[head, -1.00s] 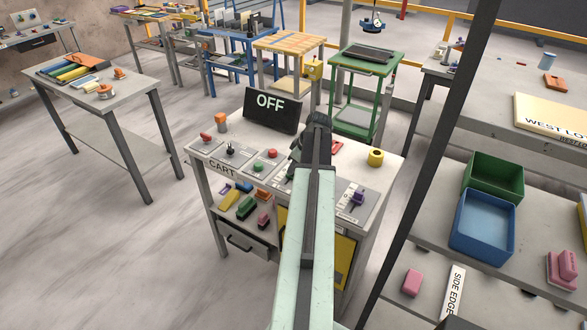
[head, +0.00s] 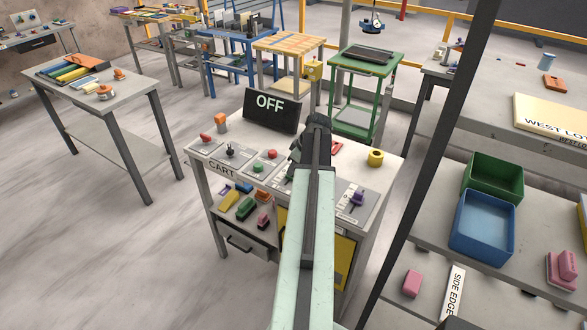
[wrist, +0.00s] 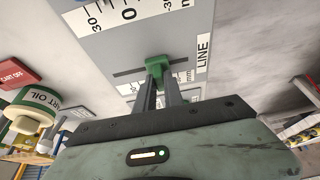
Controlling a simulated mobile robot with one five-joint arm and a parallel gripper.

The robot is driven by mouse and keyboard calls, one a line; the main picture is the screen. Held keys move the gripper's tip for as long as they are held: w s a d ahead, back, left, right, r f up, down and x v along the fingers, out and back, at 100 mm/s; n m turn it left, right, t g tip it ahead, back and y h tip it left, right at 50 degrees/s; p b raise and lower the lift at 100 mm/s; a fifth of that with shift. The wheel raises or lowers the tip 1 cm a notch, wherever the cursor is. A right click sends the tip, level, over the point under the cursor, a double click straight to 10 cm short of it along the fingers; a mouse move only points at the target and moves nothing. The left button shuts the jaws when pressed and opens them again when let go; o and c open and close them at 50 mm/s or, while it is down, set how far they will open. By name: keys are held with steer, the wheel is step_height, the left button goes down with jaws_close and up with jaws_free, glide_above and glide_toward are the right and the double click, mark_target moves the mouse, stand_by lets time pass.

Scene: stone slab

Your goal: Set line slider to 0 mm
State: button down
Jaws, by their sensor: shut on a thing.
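The line slider shows in the wrist view as a green knob (wrist: 157,63) on a dark slot in a grey panel (wrist: 112,48). The panel has a LINE label (wrist: 203,52) at its right. A scale with 30, 0 (wrist: 128,14) and another partly cut-off number runs along its top edge. My gripper (wrist: 158,80) is shut on the green knob, with a finger at each side. The knob is near the middle of the slot; its exact reading is unclear.
In the wrist view a red CART OFF piece (wrist: 17,77) and a CART OIL container (wrist: 35,110) are at left.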

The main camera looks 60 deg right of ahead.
stand_by(0.4)
steer(key=shift+d, duration=0.8)
steer(key=c, duration=1.4)
jaws_free()
steer(key=shift+c, duration=0.2)
steer(key=p+v, duration=0.7)
steer(key=shift+s+r, duration=0.2)
steer(key=shift+r, duration=0.15)
steer(key=shift+w+a, duration=0.1)
